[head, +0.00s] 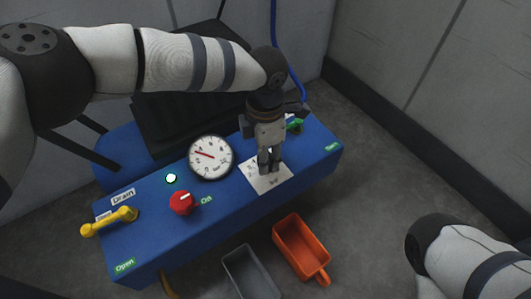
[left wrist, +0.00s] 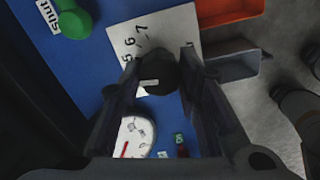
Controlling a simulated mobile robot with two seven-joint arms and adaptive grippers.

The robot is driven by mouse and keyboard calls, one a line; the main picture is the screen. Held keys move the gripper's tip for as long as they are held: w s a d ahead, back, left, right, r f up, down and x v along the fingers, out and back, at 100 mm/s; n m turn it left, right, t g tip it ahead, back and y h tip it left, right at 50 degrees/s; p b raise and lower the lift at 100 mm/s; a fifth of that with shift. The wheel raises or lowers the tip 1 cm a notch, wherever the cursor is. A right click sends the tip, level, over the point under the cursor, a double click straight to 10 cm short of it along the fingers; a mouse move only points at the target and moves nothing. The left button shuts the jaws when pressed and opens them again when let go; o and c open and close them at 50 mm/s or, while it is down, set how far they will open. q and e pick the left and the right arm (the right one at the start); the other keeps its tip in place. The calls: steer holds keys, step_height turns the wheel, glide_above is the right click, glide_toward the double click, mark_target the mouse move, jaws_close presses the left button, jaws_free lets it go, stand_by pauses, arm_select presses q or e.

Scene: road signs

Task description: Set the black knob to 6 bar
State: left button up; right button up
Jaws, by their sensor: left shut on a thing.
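The black knob (left wrist: 160,75) sits on a white scale plate (left wrist: 178,28) with the numbers 5, 6 and 7 showing in the left wrist view. A small pale mark shows on the knob; which number it points to I cannot tell. My left gripper (head: 268,168) points down over the plate (head: 272,184) and is shut on the knob, with one finger on each side of it. The fingers hide the knob in the head view. A round white gauge (head: 211,157) has a red needle pointing to the upper left. My right gripper is out of view.
The blue console (head: 235,208) carries a red knob (head: 181,203) beside an On label, a lit green lamp (head: 171,178), a yellow lever (head: 110,221) and a green handle (left wrist: 75,22). An orange bin (head: 300,248) and a grey bin (head: 249,273) stand in front.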

arm_select(q)
steer(key=m, duration=0.3)
steer(key=shift+f+m, duration=0.1)
steer(key=shift+m, duration=2)
steer(key=shift+b, duration=0.3)
steer(key=o, duration=1.1)
steer(key=shift+o, duration=0.2)
step_height(320, 180, up, 12)
